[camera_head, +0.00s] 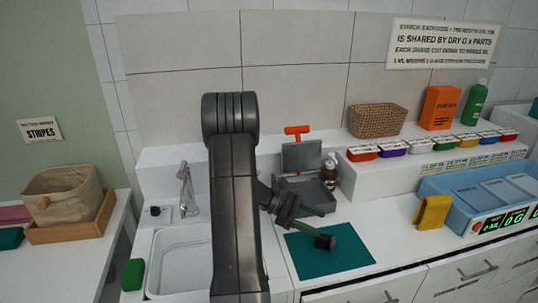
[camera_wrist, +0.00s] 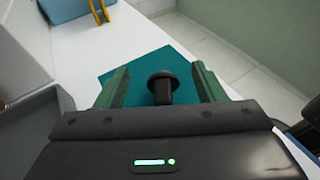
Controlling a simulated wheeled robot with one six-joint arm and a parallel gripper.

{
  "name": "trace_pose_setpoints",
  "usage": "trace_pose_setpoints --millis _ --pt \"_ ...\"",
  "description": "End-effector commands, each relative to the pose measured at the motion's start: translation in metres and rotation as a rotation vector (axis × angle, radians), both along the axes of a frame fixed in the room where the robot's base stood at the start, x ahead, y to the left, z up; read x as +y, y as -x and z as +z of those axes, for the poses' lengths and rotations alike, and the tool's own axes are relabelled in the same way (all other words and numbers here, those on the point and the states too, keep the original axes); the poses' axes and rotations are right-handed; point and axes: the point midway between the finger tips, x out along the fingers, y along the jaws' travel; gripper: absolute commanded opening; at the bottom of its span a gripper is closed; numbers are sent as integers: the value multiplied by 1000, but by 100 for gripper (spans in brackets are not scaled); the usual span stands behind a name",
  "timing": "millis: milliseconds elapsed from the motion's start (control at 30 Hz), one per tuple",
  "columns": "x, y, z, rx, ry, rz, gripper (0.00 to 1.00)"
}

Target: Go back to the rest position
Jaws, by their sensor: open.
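My arm rises in the middle of the head view, and my gripper (camera_head: 325,223) hangs to its right, above the teal mat (camera_head: 328,262) on the white counter. In the wrist view, the two green fingers of my gripper (camera_wrist: 160,72) stand wide apart. A dark round-headed knob on a short stem (camera_wrist: 162,88) shows between them, apart from both fingers. It also shows in the head view (camera_head: 325,242). I cannot tell whether it is a separate thing or a part of my gripper. The fingers hold nothing between them. My arm hides part of the counter and sink edge.
A sink (camera_head: 180,262) with a tap (camera_head: 186,190) lies left of my arm.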

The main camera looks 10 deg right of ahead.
Motion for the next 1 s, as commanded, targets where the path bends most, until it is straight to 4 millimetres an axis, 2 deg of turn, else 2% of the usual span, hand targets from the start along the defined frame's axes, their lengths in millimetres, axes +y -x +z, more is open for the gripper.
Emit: trace_pose_setpoints --millis 533,600,633,1000 --pt "-33 16 -63 2 0 -2 63" --pt "-32 15 -47 -1 0 0 63" --pt "-32 15 -46 0 0 0 63" --pt "-32 15 -44 0 0 0 63"
